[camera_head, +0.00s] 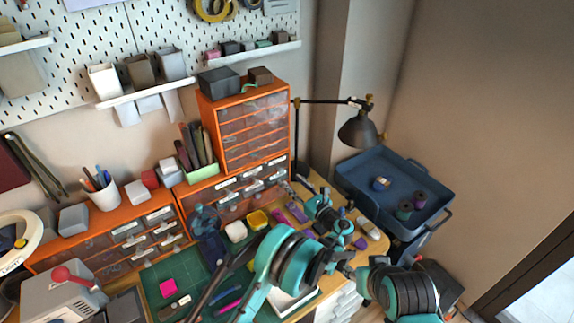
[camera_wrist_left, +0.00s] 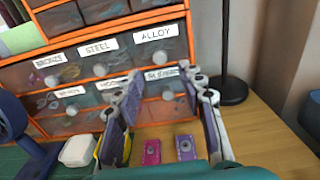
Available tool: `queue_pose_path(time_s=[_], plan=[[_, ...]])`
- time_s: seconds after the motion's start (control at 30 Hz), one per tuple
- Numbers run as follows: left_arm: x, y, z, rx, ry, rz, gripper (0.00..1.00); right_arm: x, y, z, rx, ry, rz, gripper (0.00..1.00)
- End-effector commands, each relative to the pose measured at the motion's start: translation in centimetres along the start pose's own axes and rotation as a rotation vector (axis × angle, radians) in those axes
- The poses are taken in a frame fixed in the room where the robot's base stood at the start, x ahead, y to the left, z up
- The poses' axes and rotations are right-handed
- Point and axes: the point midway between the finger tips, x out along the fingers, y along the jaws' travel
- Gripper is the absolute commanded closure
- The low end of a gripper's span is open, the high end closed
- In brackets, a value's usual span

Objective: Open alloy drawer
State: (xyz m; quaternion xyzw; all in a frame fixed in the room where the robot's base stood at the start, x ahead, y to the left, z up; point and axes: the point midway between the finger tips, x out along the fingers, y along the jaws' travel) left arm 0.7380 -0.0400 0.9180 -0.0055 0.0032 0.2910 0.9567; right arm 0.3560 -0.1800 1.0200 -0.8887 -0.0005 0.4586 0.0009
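The alloy drawer (camera_wrist_left: 157,57) is in the upper row of the small-parts cabinet, at the right end, under a white ALLOY label. It has a round pale knob and looks shut. My left gripper (camera_wrist_left: 163,82) is open in front of the cabinet, with one finger on each side of the view. Its fingertips are near the lower-row drawers, below the alloy knob, with nothing seen between them. In the head view my left gripper (camera_head: 297,188) is by the right end of the orange cabinet. My right gripper is not seen.
The steel drawer (camera_wrist_left: 103,67) and bronze drawer (camera_wrist_left: 50,76) are to the left. A pink block (camera_wrist_left: 152,151) and a purple block (camera_wrist_left: 186,147) lie on the table below. A lamp base (camera_wrist_left: 231,90) stands close right of the cabinet. A blue tray (camera_head: 357,170) is farther right.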

Motion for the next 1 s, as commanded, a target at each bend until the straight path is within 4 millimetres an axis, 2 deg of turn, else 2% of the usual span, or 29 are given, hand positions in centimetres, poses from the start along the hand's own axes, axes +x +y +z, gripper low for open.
queue_pose_path(time_s=[0.17,0.5,0.7,0.9,0.93,1.0], plan=[[1.2,-0.1,-0.3,0.016,-0.011,0.0,0.61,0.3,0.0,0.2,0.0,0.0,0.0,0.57],[6.5,-0.1,-0.3,0.013,-0.009,0.001,0.61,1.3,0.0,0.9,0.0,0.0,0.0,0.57],[7.7,-0.1,-0.2,0.013,-0.008,-0.001,0.61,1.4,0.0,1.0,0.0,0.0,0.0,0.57],[7.7,-0.1,-0.1,0.012,-0.008,-0.001,0.61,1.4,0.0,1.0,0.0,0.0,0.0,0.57],[7.7,-0.1,-0.1,0.012,-0.008,-0.001,0.63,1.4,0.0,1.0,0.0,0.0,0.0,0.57],[7.7,-0.1,-0.1,0.012,-0.008,-0.001,0.82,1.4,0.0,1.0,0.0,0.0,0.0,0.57]])
